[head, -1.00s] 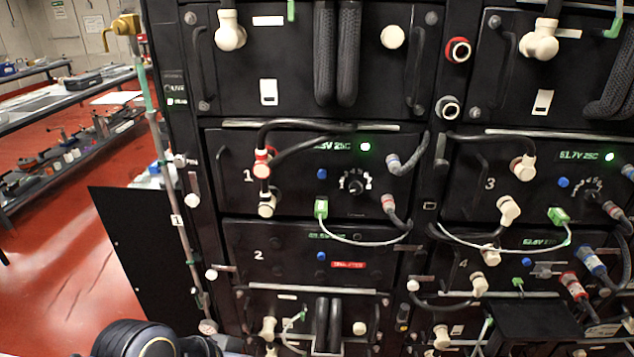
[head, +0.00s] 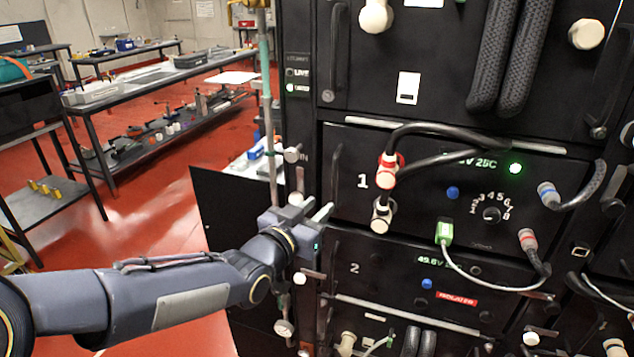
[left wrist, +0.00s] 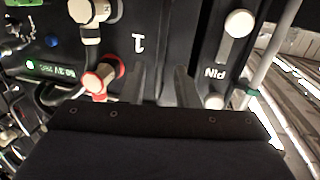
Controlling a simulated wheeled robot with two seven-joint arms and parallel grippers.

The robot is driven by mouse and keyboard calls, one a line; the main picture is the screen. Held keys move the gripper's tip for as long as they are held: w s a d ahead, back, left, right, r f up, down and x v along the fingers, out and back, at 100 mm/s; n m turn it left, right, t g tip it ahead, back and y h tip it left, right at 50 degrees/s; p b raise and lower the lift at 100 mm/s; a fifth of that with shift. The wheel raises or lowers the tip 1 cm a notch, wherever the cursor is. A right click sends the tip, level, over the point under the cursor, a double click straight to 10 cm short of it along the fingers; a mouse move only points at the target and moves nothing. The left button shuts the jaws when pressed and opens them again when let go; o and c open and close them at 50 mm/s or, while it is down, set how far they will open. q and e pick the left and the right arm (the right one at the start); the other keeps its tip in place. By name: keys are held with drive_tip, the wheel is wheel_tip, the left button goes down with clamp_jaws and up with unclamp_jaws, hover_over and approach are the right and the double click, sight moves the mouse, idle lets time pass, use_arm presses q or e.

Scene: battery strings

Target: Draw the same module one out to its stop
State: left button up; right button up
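Module one (head: 425,240) is a black drawer marked "1" in the rack, with a lit green light, a blue button, a numbered dial and plugged cables. Its front looks flush with the rack. A dark handle (head: 335,172) stands at its left edge. My left gripper (head: 322,212) is at that edge, low beside the handle. In the left wrist view, which is upside down, its two dark fingers (left wrist: 162,85) stand apart beside the "1". I see nothing clearly held between them; contact with the handle cannot be told. My right gripper is not in view.
Module two (head: 390,285) with a red label sits below. A pale knob (head: 292,155) and a vertical pipe (head: 266,100) are left of module one. A black-and-red cable loop (head: 395,150) and a green-plugged wire (head: 444,232) hang across its front. Benches (head: 180,75) stand behind left.

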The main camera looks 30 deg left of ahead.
sight(333, 189)
use_arm(q)
drive_tip(key=w, duration=0.2)
drive_tip(key=w+p, duration=0.1)
drive_tip(key=w, duration=0.5)
drive_tip(key=shift+a+r, duration=0.25)
drive_tip(key=shift+r, duration=0.05)
clamp_jaws()
idle(1.1)
